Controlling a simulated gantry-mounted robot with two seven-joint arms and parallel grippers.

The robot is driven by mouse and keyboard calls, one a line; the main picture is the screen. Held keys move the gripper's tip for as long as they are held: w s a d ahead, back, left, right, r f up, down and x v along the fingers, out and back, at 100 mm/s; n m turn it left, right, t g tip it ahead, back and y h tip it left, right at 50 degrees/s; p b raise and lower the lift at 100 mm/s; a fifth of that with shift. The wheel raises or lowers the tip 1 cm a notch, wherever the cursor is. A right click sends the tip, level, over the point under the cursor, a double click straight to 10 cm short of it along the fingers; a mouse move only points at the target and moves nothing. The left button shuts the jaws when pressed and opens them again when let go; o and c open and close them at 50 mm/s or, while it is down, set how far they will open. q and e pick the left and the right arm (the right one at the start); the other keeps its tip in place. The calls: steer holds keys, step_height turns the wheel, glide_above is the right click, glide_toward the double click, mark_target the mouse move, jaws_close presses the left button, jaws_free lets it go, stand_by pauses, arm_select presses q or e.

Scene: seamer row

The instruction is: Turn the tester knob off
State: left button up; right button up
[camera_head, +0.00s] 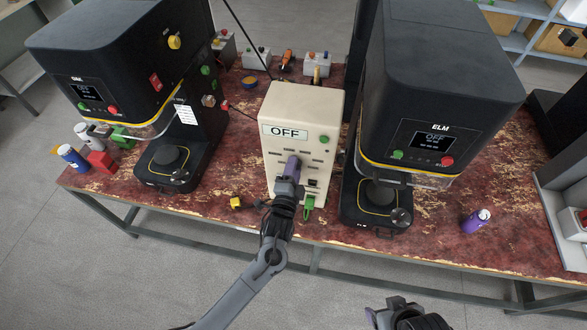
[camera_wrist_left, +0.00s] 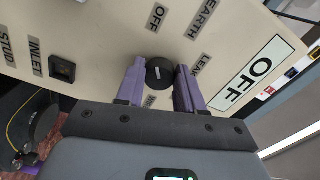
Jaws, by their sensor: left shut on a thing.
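The tester (camera_head: 302,112) is a cream box standing between two black machines, with a display reading OFF. Its black round knob (camera_wrist_left: 159,72) has a white pointer mark and shows in the left wrist view, among labels OFF, EARTH and LEAK. My left gripper (camera_head: 292,164) is at the tester's front face and hides the knob in the head view. In the left wrist view its purple fingers (camera_wrist_left: 160,84) stand on either side of the knob, shut on it. My right gripper (camera_head: 385,312) is at the bottom edge, partly cut off; its jaw state is unclear.
One black machine (camera_head: 120,65) stands left of the tester, another (camera_head: 436,80) close on its right. A purple can (camera_head: 476,221) stands at the right on the worn red table (camera_head: 440,250). A green plug (camera_head: 308,207) hangs at the tester's lower front. A yellow piece (camera_head: 236,202) lies left of it.

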arm_select(q)
steer(key=o, duration=1)
steer(key=shift+o, duration=0.2)
steer(key=s+a, duration=0.2)
steer(key=s, duration=0.8)
steer(key=shift+s+p, duration=0.35)
steer(key=shift+a+f, duration=0.1)
